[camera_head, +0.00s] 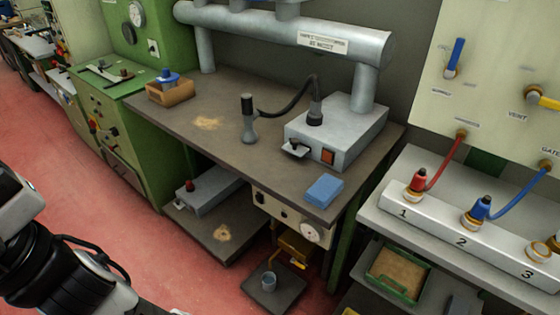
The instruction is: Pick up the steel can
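Links of my arm show at the lower left, well apart from the can. My gripper's fingertips are not in view.
A lower shelf (215,235) is left of the can. A green-edged tray (397,275) is to the right. Red floor (150,250) is open at left.

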